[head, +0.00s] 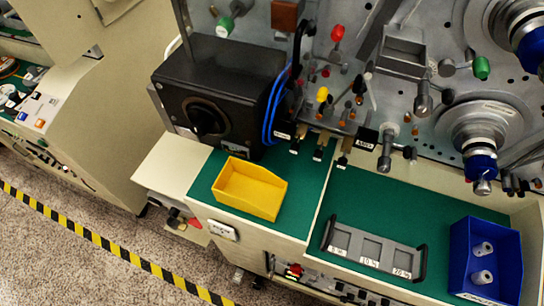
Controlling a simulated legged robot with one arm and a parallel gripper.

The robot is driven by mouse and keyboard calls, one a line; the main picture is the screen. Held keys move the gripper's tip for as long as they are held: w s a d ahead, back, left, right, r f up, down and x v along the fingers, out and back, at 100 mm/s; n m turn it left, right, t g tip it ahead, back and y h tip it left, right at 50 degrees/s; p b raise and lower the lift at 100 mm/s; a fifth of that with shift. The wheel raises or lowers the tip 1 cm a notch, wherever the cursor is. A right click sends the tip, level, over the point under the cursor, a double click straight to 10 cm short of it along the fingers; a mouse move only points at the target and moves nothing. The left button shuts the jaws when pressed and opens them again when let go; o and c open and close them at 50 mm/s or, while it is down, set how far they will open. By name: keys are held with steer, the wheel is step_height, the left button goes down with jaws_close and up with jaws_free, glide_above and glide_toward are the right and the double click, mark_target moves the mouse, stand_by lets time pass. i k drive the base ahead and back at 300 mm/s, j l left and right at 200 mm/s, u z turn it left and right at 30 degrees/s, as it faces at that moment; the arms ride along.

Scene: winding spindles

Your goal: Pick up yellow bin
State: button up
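The yellow bin (250,188) is an open, empty-looking tray in the head view, left of the middle. It sits upright on the green mat (211,204), in front of a black box with a dial. My gripper is not in view, and nothing touches the bin from above.
The black box (215,90) and blue cables (270,105) stand behind the bin, with levers and knobs to the right. A grey weight holder (343,241) and a blue bin (463,255) with white pieces lie further right. Green surface between them is clear.

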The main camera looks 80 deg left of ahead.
mark_target(240, 185)
steer(key=u, duration=3.05)
steer(key=j+u, duration=0.1)
steer(key=j, duration=0.5)
